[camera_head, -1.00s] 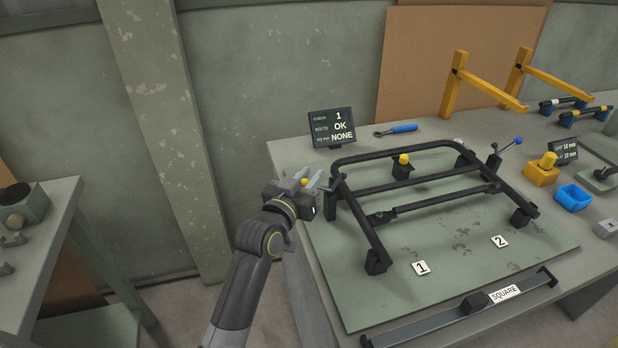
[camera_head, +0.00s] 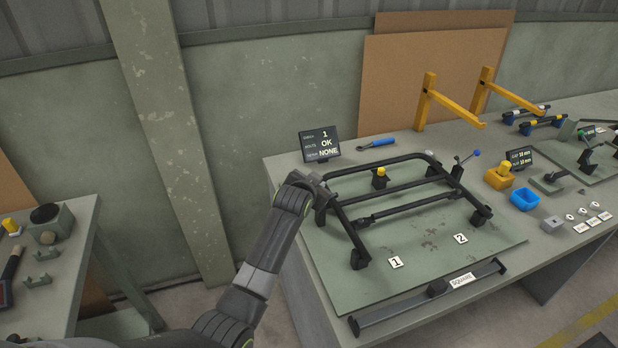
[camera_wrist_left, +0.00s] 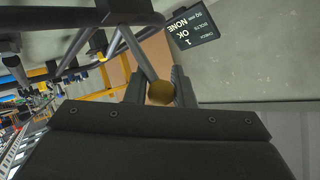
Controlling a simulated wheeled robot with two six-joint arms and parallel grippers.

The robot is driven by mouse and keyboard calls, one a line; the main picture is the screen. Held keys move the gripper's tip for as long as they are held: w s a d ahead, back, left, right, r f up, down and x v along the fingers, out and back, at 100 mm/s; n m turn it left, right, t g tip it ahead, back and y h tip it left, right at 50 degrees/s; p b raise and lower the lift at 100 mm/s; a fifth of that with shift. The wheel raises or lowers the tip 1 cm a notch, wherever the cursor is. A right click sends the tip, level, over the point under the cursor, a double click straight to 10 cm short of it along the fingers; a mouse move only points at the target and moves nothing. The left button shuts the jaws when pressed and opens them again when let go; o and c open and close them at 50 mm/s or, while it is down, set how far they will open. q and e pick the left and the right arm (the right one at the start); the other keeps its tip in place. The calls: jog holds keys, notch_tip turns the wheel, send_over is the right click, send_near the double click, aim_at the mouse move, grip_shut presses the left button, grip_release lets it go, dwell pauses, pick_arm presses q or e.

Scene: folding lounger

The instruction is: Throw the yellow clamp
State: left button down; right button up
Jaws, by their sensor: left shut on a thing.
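The yellow clamp's dull yellow round knob (camera_wrist_left: 160,93) sits between the jaws of my left gripper (camera_wrist_left: 159,80) in the left wrist view, and the jaws are shut on it. A thin bar (camera_wrist_left: 143,52) runs from beside the knob toward the dark tubing. In the head view my left gripper (camera_head: 319,192) is at the left end of the black tubular frame (camera_head: 400,160); my wrist hides the knob and fingertips there. A second yellow knob (camera_head: 380,170) stands on a black block inside the frame. My right gripper is not in view.
The frame stands on a green plate (camera_head: 420,265) on the bench. Yellow posts (camera_head: 427,100) rise at the back. A side table (camera_head: 75,235) stands at left, with open floor between.

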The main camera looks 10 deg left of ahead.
pick_arm(q)
jog(key=shift+w+d+r+m+g+y+p, duration=0.1)
jog(key=shift+w+d+m+g+y+p, duration=0.2)
jog(key=shift+d+m+g+y+p, duration=0.4)
jog(key=shift+w+f+g+p, duration=0.2)
jog(key=shift+g+p, duration=0.2)
jog(key=shift+p, duration=0.15)
jog(key=shift+d+m+y, duration=0.1)
jog(key=shift+m+y, duration=0.2)
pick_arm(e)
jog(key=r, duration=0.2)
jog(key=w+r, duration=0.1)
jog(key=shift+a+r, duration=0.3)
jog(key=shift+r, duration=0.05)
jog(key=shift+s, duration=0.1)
pick_arm(q)
jog(key=shift+f, duration=0.1)
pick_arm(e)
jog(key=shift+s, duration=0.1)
pick_arm(q)
jog(key=c, duration=1.3)
grip_release()
jog(key=shift+w, duration=0.1)
jog(key=shift+o, duration=0.2)
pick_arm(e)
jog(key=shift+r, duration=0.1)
pick_arm(q)
jog(key=shift+r, duration=0.25)
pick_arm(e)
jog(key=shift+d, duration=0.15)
